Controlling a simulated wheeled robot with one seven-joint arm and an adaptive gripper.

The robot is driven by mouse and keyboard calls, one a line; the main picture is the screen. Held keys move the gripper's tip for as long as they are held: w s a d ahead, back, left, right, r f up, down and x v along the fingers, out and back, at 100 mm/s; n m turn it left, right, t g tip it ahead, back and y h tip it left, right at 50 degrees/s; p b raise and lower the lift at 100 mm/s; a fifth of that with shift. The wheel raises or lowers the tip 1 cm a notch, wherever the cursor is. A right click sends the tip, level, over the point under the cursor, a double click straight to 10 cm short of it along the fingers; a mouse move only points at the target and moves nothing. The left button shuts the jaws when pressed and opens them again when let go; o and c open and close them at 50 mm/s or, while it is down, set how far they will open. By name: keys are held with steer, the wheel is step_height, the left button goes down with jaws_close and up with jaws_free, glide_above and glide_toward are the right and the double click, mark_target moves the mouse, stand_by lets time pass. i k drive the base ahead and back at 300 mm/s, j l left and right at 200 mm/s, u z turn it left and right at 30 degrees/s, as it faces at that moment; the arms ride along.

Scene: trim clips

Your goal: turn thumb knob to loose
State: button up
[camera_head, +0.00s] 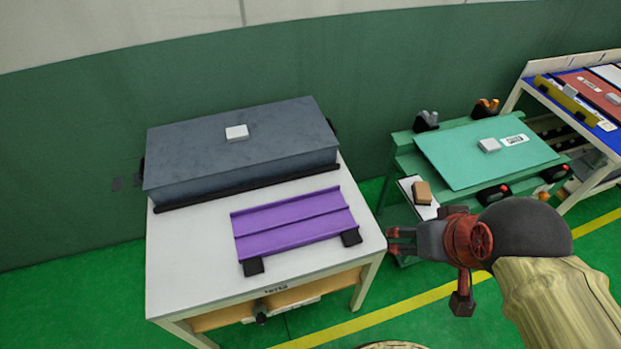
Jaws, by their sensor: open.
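A small dark knob-like part (261,312) shows under the front edge of the white table (185,270), below a small dark label on the tabletop edge. It is too small to tell how it is turned, and I cannot tell for sure that it is the thumb knob. My gripper (390,240) points left, just off the white table's right edge. It is open and empty, apart from all these parts.
The white table bears a purple ribbed panel (290,226) on black feet and a large grey slab (200,150) with a small white block. A teal board (455,160) lies on the green stand at right. A tan block (422,192) rests on a white pad.

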mark_target(261, 320)
steer(key=k+u, duration=0.1)
steer(key=u, duration=1.55)
steer(key=k+j+z, duration=0.3)
steer(key=z, duration=0.2)
steer(key=k+j+z, duration=0.15)
steer(key=k+z, duration=0.3)
steer(key=i, duration=0.1)
